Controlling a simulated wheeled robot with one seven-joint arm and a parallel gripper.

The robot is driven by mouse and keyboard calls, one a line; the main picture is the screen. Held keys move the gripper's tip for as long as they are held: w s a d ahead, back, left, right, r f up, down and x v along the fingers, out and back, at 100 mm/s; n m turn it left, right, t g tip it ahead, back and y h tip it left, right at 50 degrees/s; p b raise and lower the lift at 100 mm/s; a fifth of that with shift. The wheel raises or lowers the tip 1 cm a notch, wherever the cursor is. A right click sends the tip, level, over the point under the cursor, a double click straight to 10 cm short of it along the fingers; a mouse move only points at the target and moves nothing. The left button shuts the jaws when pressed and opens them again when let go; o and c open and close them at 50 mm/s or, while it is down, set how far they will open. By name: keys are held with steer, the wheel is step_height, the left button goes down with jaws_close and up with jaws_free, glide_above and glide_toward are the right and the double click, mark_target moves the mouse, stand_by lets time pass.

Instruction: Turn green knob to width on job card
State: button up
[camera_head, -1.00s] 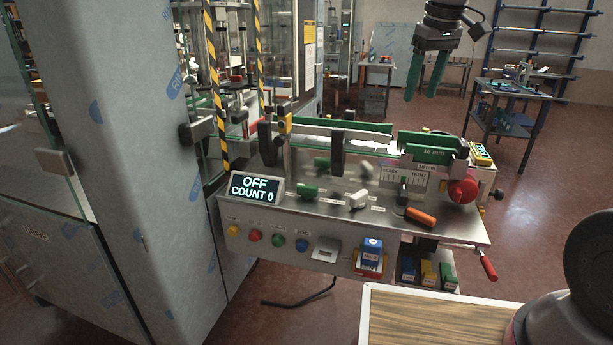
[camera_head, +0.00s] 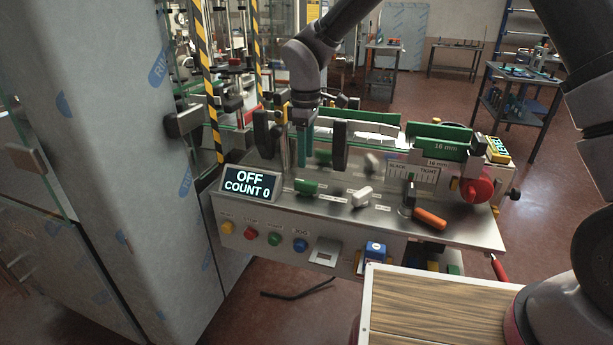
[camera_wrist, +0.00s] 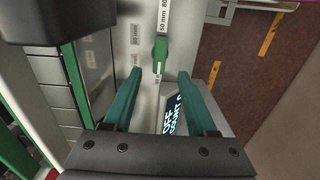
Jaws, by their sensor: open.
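The green knob (camera_head: 306,187) is an elongated handle on the sloped steel panel, right of the display. In the wrist view the green knob (camera_wrist: 161,54) points along the picture's vertical, ahead of and between my fingertips. Small labels around it include "80 mm" and "50 mm"; the others are too small to read surely. My gripper (camera_head: 302,160) is open and empty above the panel, just behind and above the knob; its teal fingers also show in the wrist view (camera_wrist: 159,74). I see no contact. I cannot identify a job card; a green block (camera_head: 438,143) reads "16 mm".
The display (camera_head: 250,183) reads OFF, COUNT 0. A white knob (camera_head: 362,197), an orange handle (camera_head: 430,218) and a red handwheel (camera_head: 477,190) lie to the right. Dark upright posts (camera_head: 340,146) flank my gripper closely. Coloured buttons (camera_head: 275,239) line the front.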

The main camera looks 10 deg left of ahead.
mark_target(306, 181)
step_height(306, 181, down, 7)
steer(key=shift+f, duration=0.15)
jaws_close()
